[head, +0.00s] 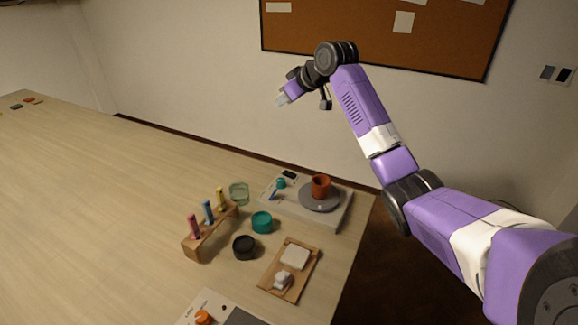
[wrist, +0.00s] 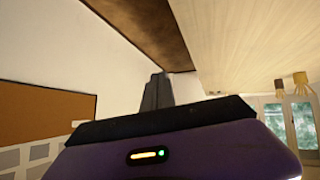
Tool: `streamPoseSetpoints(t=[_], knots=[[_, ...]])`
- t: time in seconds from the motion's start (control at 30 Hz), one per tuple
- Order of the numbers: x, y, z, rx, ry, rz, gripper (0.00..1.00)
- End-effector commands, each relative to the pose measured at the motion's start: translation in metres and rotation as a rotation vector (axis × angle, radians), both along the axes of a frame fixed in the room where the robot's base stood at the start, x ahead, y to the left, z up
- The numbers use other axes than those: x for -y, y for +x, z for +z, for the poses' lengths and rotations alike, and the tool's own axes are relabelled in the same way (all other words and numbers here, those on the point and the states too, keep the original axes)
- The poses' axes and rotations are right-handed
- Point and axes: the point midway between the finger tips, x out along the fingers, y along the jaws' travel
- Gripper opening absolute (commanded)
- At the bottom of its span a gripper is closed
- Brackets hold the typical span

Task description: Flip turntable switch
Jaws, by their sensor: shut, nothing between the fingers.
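The turntable is a light grey box (head: 333,219) near the right edge of the table. A round grey disc (head: 308,203) on it carries a terracotta pot (head: 320,186). On the left part of its top are a small teal knob (head: 281,183), a small bluish lever-like part (head: 273,194) and a dark panel (head: 289,174). Which of these is the switch is too small to tell. My gripper (head: 281,99) is raised in the air, well above the table and apart from the turntable. Its fingers (wrist: 157,92) are shut and empty in the wrist view. The wrist view does not show the turntable.
A wooden rack (head: 212,236) with coloured tools, a green glass (head: 239,193), a teal bowl (head: 262,222), a black bowl (head: 244,246) and a wooden tray (head: 302,257) stand close by. A corkboard (head: 390,35) hangs behind.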

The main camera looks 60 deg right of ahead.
Motion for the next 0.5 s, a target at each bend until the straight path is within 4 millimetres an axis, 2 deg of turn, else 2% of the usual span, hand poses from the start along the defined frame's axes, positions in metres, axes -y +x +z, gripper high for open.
streamPoseSetpoints(t=[0.07,0.3,0.5], knots=[[0.006,-0.018,-0.003,-0.123,0.023,0.026,0.0],[-0.024,-0.064,-0.055,-0.419,0.172,0.152,0.0],[-0.038,-0.083,-0.065,-0.511,0.204,0.21,0.0]])
